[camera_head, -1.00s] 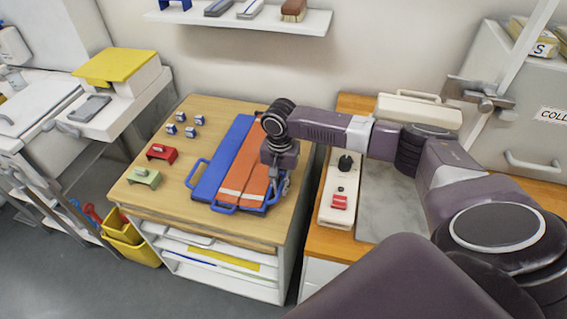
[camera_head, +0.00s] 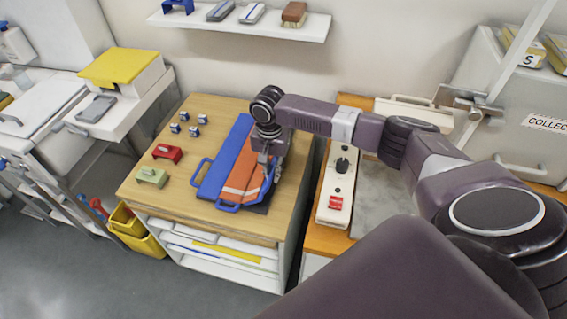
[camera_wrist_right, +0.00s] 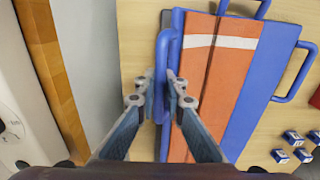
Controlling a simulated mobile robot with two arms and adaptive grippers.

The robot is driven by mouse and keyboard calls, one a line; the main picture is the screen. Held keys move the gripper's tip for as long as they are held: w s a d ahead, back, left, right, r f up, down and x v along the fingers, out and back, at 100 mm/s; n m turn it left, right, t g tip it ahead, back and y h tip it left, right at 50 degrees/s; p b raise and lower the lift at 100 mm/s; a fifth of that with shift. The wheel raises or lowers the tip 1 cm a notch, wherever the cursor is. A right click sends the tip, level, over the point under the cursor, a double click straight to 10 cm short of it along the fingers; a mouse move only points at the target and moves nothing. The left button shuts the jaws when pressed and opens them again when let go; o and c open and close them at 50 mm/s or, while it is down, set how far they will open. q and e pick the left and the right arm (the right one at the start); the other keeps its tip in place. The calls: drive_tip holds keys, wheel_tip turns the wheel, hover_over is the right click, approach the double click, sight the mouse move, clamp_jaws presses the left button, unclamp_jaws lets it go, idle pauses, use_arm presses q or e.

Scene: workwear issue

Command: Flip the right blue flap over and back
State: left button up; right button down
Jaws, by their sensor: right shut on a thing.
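The blue folding board (camera_head: 211,178) lies on the wooden table with an orange garment (camera_head: 238,180) with a pale stripe on it. My right gripper (camera_head: 268,163) is at the right flap (camera_head: 268,182) of the board. In the right wrist view the gripper (camera_wrist_right: 162,84) is shut on the blue handle (camera_wrist_right: 161,55) at that flap's outer edge, beside the orange cloth (camera_wrist_right: 222,75). The right flap looks tilted up, with a dark area under its outer edge. The gripper partly hides it in the head view. My left gripper is not in view.
A red block (camera_head: 167,152), a green block (camera_head: 151,177) and several small blue-white items (camera_head: 193,131) stand on the left of the table (camera_head: 165,205). To the right is a white panel with a black knob and red button (camera_head: 336,203). A shelf (camera_head: 240,24) hangs above.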

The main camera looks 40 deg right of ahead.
drive_tip(key=shift+w+a+r+p, duration=0.2)
drive_tip(key=shift+w+r+p, duration=0.15)
drive_tip(key=shift+r, duration=0.4)
drive_tip(key=shift+w+a+r, duration=0.15)
drive_tip(key=shift+w+a, duration=0.05)
drive_tip(key=shift+w, duration=0.15)
drive_tip(key=shift+w+a+r+p, duration=0.5)
drive_tip(key=shift+r+p, duration=0.15)
drive_tip(key=shift+r, duration=0.1)
drive_tip(key=shift+w+a+r, duration=0.2)
drive_tip(key=shift+w+a, duration=0.5)
drive_tip(key=shift+a, duration=0.05)
drive_tip(key=w+a+b, duration=0.1)
drive_tip(key=w+a+f+b, duration=0.1)
drive_tip(key=w+a+b, duration=0.2)
drive_tip(key=w+a, duration=0.1)
drive_tip(key=shift+w+f+b, duration=0.15)
drive_tip(key=shift+f+b, duration=0.2)
drive_tip(key=shift+b, duration=0.05)
drive_tip(key=shift+w+r, duration=0.15)
drive_tip(key=shift+r, duration=0.1)
drive_tip(key=shift+w+r, duration=0.15)
drive_tip(key=shift+r, duration=0.05)
